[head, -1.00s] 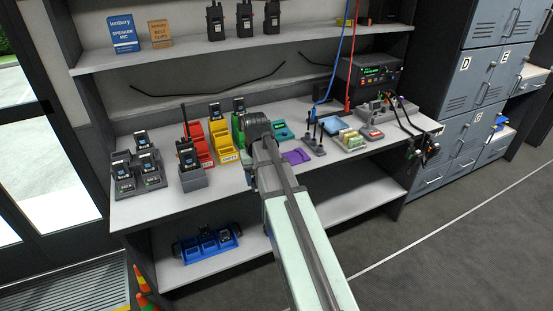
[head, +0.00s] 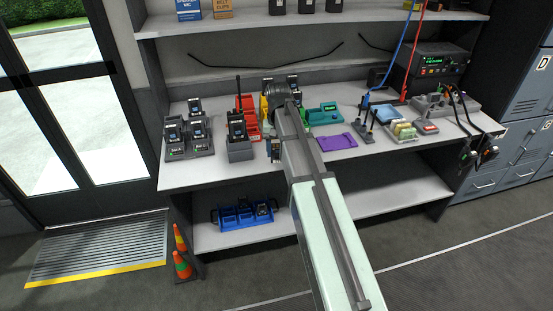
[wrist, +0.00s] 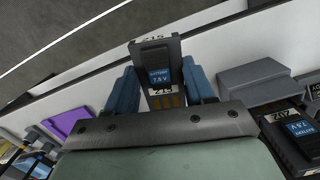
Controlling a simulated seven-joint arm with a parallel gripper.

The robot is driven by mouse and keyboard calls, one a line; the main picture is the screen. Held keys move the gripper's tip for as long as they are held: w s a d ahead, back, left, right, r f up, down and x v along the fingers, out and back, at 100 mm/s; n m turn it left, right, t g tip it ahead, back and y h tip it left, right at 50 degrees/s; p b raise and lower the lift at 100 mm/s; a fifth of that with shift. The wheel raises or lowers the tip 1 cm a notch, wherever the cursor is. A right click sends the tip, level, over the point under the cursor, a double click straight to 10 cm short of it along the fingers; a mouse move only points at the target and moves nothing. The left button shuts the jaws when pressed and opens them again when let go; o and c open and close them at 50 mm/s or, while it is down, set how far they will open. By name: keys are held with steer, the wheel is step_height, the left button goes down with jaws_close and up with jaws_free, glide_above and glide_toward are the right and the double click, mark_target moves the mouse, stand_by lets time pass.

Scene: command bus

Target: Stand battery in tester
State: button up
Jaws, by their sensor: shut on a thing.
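A dark grey battery (wrist: 170,62) with a blue 7.5 V label is between the blue fingers of my gripper (wrist: 162,88) in the wrist view. The gripper is shut on its sides, and gold contacts show near the hand. In the head view the battery (head: 275,152) shows small at the table's front edge, left of my forearm. The teal unit cannot be made out in the wrist view.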

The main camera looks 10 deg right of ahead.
steer(key=w+d+r+m+t, duration=0.4)
steer(key=w+d+m+t, duration=0.5)
steer(key=m, duration=0.8)
steer(key=w+d+r+m+t, duration=0.3)
steer(key=w+d+m+t, duration=0.7)
steer(key=w+d+m, duration=0.4)
steer(key=shift+w+d+r+m, duration=0.2)
steer(key=shift+w+r+m, duration=0.15)
steer(key=shift+m, duration=1.05)
steer(key=shift+f, duration=0.2)
